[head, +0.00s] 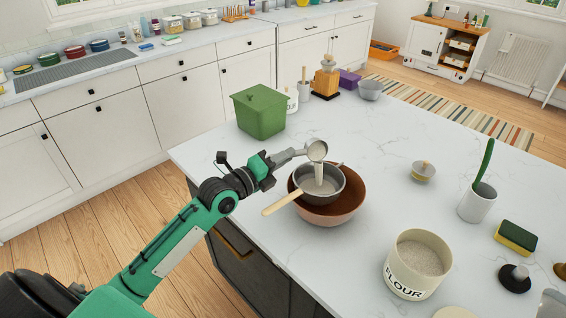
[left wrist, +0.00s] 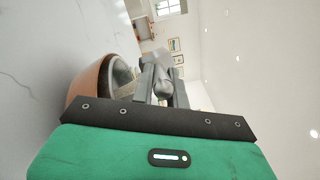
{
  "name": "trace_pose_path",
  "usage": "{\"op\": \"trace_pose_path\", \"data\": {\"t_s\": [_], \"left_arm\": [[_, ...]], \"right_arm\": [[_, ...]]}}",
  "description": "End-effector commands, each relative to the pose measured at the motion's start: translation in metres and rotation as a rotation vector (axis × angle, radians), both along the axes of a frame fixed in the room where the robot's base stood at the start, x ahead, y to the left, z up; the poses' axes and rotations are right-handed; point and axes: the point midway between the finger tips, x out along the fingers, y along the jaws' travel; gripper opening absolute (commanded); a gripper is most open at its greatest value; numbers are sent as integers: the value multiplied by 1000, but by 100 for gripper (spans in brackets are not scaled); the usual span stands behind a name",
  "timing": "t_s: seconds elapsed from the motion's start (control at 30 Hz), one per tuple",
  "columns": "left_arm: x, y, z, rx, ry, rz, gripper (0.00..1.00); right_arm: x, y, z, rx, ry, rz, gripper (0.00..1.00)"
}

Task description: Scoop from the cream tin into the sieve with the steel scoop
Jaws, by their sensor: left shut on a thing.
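The cream tin (head: 402,279), lettered FLOUR, stands open on the white counter at the lower right, with pale powder inside. The sieve (head: 327,192) is a grey round pan with a wooden handle, resting over a brown bowl (head: 325,217). My left gripper (head: 284,158) is shut on the handle of the steel scoop (head: 318,149) and holds it above the sieve. The scoop's cup is tipped, and a white stream falls from it into the sieve. In the left wrist view, the fingers (left wrist: 162,84) close on a grey handle. My right gripper is not in view.
A green bin (head: 260,110) stands behind the bowl, near a white canister and a wooden grinder (head: 326,78). To the right are a small pot (head: 423,171), a white cup with a green-handled tool (head: 477,202), and a sponge (head: 516,238). The counter between bowl and tin is clear.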

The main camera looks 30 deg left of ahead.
Motion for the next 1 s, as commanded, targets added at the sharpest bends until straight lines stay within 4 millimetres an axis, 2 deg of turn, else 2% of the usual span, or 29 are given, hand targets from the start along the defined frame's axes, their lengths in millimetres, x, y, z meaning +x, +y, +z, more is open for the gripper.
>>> {"op": "trace_pose_path", "data": {"t_s": [0.03, 0.47, 0.63, 1.0], "left_arm": [[0, 0, -3, 14, -16, -2, 0], [-4, -4, -6, 143, -121, -16, 0], [-6, -5, -6, 182, -156, -22, 0], [-8, -6, -6, 250, -213, -30, 0]], "right_arm": [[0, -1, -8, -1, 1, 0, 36], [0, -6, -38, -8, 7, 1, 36], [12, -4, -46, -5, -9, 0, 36], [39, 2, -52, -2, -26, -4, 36]]}}
